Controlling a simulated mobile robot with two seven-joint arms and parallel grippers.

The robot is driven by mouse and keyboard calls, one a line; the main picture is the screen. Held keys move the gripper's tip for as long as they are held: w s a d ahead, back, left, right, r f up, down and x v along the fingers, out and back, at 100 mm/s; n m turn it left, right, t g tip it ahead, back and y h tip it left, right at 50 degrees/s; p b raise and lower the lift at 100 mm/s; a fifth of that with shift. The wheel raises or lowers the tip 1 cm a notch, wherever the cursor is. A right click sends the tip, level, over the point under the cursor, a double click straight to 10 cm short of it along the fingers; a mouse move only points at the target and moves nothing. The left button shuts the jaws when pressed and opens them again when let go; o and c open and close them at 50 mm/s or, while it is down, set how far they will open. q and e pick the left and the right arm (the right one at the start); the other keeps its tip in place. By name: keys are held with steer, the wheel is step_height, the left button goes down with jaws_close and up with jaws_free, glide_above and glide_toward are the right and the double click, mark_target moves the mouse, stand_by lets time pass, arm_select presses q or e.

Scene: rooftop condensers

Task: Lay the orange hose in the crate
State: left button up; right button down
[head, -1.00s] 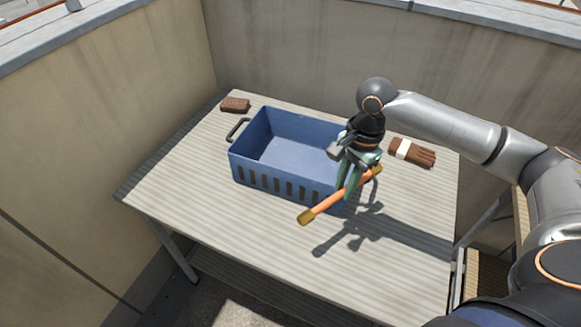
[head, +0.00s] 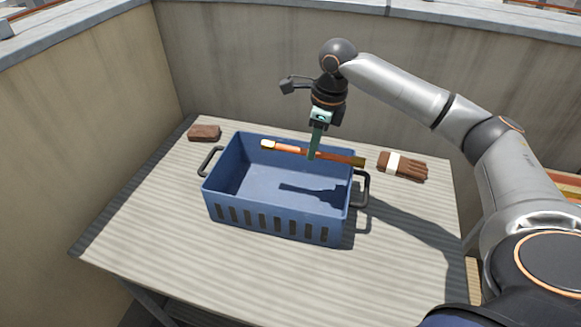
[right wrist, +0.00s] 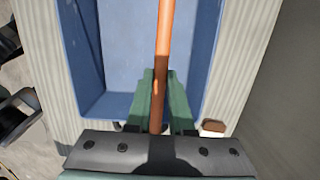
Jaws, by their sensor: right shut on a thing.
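The orange hose (head: 290,150) is a short straight length with brass-coloured ends. My right gripper (head: 314,156) is shut on it near its middle and holds it above the back part of the blue crate (head: 270,220). The hose lies roughly level, its right end reaching past the crate's right wall. In the right wrist view the hose (right wrist: 165,45) runs up the picture from between the green fingers (right wrist: 158,95), with the crate floor (right wrist: 135,60) below. The crate is open and looks empty, with the shadow of arm and hose inside. My left gripper is not in view.
A brown brick-like block (head: 204,132) lies at the table's back left. Brown gloves with a white band (head: 402,165) lie right of the crate. The crate has dark handles (head: 362,188) at its ends. The table's front (head: 200,270) is clear. Walls stand behind and left.

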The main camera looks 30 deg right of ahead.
steer(key=w+f, duration=0.2)
steer(key=w+f+b, duration=0.1)
steer(key=w+f, duration=0.1)
steer(key=w+a+f, duration=0.1)
steer(key=w+f, duration=0.2)
steer(key=shift+b, duration=0.35)
step_height(320, 180, down, 3)
steer(key=shift+w+f+b, duration=0.1)
steer(key=shift+b, duration=0.25)
steer(key=shift+f+p, duration=0.2)
steer(key=shift+p, duration=0.3)
steer(key=shift+f, duration=0.3)
steer(key=c, duration=1.1)
jaws_free()
